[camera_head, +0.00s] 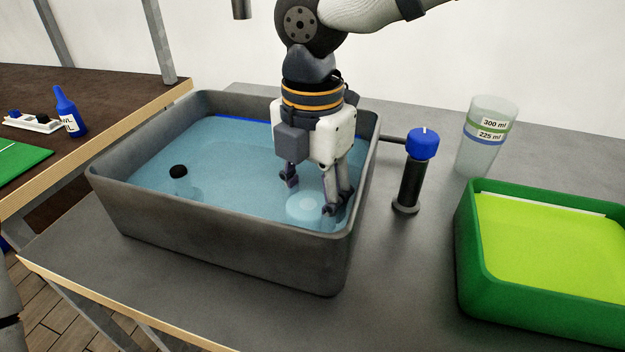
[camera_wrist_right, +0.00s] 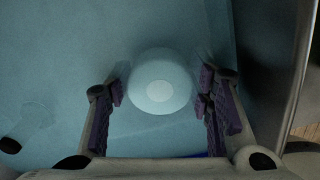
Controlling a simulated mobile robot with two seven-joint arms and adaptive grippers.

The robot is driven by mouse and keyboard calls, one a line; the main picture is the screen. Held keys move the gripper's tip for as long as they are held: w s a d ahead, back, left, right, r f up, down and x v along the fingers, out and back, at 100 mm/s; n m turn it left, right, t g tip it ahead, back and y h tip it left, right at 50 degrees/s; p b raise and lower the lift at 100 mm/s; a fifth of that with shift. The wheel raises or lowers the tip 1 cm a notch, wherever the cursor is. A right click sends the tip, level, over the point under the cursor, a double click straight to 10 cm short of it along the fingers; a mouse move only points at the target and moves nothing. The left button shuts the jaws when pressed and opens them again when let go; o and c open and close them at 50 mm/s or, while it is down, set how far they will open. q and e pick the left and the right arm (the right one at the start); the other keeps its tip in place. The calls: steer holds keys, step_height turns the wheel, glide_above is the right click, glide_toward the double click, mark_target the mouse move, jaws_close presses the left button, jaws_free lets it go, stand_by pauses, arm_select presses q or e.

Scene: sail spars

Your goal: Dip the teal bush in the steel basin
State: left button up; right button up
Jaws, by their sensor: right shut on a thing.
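The teal bush (camera_head: 305,207) is a pale round piece with a lighter round centre, in the liquid near the front right corner of the basin. In the right wrist view the bush (camera_wrist_right: 158,82) sits between the two fingers. The steel basin (camera_head: 225,247) is a dark grey rectangular tub of pale blue liquid. My right gripper (camera_head: 312,197) points down inside the basin, shut on the bush, with its fingertips at the liquid. The bush's underside is hidden. My left gripper is out of view.
A black-capped small bottle (camera_head: 180,180) stands in the basin's left part. Right of the basin are a blue-topped black post (camera_head: 411,180), a clear measuring cup (camera_head: 483,150) and a green tub (camera_head: 520,300) of yellow-green liquid. A blue bottle (camera_head: 69,112) stands on the left table.

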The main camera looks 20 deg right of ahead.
steer(key=shift+s+d, duration=0.1)
stand_by(0.5)
steer(key=shift+s+d, duration=0.2)
steer(key=shift+d, duration=0.1)
steer(key=shift+w+a, duration=0.1)
steer(key=shift+w+a, duration=0.2)
steer(key=shift+a, duration=0.15)
steer(key=shift+d, duration=0.1)
steer(key=shift+s+d, duration=0.3)
steer(key=shift+d, duration=0.05)
steer(key=shift+w+a, duration=0.3)
steer(key=shift+a, duration=0.15)
steer(key=shift+s+d, duration=0.1)
steer(key=shift+d, duration=0.05)
